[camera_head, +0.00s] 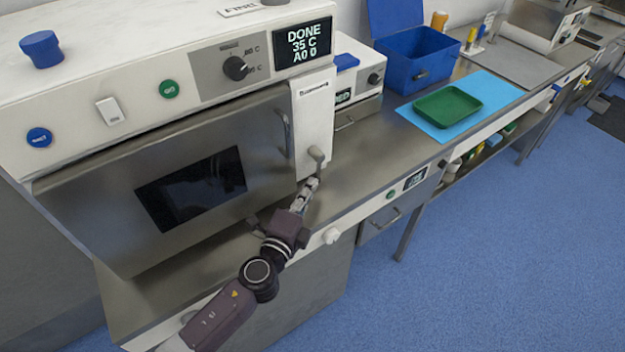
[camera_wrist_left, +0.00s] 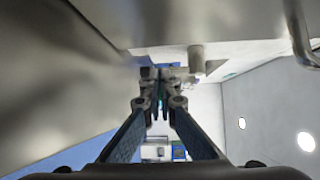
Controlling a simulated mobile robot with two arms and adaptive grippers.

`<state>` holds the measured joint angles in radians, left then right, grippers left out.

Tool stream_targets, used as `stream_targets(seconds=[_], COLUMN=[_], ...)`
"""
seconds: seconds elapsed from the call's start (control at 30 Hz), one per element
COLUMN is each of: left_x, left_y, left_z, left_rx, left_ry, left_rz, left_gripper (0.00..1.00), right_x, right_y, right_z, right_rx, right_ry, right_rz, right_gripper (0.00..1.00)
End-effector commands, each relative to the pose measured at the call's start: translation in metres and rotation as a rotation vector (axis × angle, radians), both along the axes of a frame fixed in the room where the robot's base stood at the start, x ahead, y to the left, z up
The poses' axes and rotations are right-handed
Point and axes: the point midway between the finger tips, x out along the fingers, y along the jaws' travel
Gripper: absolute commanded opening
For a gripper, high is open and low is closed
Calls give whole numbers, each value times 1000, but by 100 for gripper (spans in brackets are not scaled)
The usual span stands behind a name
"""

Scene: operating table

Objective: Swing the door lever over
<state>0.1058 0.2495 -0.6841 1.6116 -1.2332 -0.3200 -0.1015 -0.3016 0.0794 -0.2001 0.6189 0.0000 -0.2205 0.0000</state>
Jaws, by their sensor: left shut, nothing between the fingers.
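The steel machine door (camera_head: 120,215) with a dark window is at the left of the head view, and it looks closed. A short grey lever (camera_head: 316,154) sits low on the white panel (camera_head: 313,110) at the right of the door. My left gripper (camera_head: 310,186) is just below the lever, fingers shut and empty. I cannot tell whether it touches the lever. In the left wrist view the shut fingertips (camera_wrist_left: 163,73) are at the centre, beside a pale stub (camera_wrist_left: 197,58) that may be the lever. My right gripper is not in view.
A vertical bar handle (camera_head: 284,133) is on the door. The steel counter (camera_head: 365,150) is clear to the right, with a blue box (camera_head: 418,62) and a green tray (camera_head: 447,106) on a light blue mat (camera_head: 480,125) farther along.

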Motion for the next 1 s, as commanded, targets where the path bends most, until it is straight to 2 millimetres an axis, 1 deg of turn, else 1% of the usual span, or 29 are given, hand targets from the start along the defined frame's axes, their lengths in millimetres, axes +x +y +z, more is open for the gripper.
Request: stream_targets(seconds=[0.1,0.2,0.67,0.83,1.0], left_x=[10,14,16,18,22], left_y=[-4,-5,-6,-8,-11], left_z=[0,-1,-2,-6,-9], left_rx=[0,0,-2,-16,-45], left_ry=[-1,0,0,-11,-32], left_rz=[0,0,0,-1,0], left_gripper=[0,0,0,0,0], right_x=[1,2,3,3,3], right_y=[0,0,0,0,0], right_z=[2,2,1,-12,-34], right_rx=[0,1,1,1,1], right_ry=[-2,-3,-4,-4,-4], right_rz=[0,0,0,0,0], right_gripper=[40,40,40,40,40])
